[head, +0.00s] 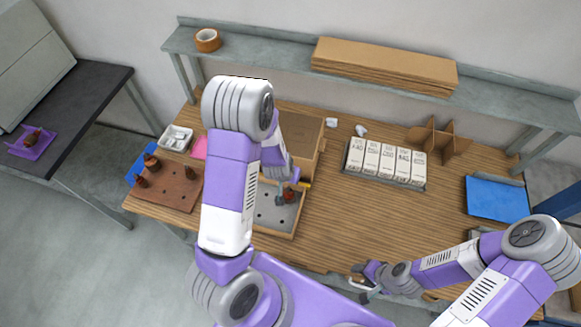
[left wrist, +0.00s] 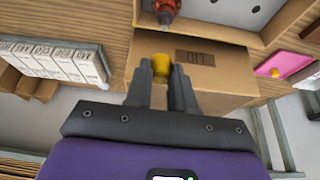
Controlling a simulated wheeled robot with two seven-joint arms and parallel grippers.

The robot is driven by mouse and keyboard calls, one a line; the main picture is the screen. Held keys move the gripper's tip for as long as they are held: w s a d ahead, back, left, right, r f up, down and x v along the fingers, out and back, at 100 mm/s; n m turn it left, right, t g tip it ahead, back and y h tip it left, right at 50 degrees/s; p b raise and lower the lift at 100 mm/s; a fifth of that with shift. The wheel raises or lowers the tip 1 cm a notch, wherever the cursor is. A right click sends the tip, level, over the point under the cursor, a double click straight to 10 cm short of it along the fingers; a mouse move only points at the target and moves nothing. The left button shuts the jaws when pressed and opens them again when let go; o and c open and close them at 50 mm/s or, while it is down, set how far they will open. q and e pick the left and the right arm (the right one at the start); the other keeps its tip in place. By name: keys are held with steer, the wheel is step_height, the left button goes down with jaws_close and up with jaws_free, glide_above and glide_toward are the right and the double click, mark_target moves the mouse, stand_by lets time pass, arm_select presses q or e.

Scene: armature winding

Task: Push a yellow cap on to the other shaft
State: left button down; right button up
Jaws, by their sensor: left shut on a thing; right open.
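My left gripper (left wrist: 162,72) is shut on a yellow cap (left wrist: 161,64), which sits between its fingertips. In the head view the cap (head: 305,184) shows as a small yellow spot beside my left gripper (head: 288,184), partly covered by my arm. A red-brown armature (head: 289,196) stands in a grey holed tray (head: 268,214) just below the gripper. In the left wrist view the armature (left wrist: 167,10) is cut by the top edge, with a grey shaft end towards the camera, apart from the cap. My right gripper (head: 362,284) is open and empty near the table's front edge.
A brown board (head: 172,192) with several armatures and a white bin (head: 176,138) lie at left. White cartons (head: 385,163) stand at right. The table between tray and blue mat (head: 497,198) is largely clear.

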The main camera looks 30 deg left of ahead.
mark_target(289, 187)
arm_select(q)
steer(key=shift+s+f+b, duration=0.15)
steer(key=shift+f+b, duration=0.2)
steer(key=shift+f, duration=0.1)
steer(key=shift+f+b, duration=1.55)
steer(key=shift+f, duration=0.2)
steer(key=shift+f+b, duration=1.35)
steer(key=shift+f, duration=0.15)
steer(key=c, duration=0.9)
jaws_free()
steer(key=shift+p+v, duration=1)
steer(key=shift+v, duration=2.85)
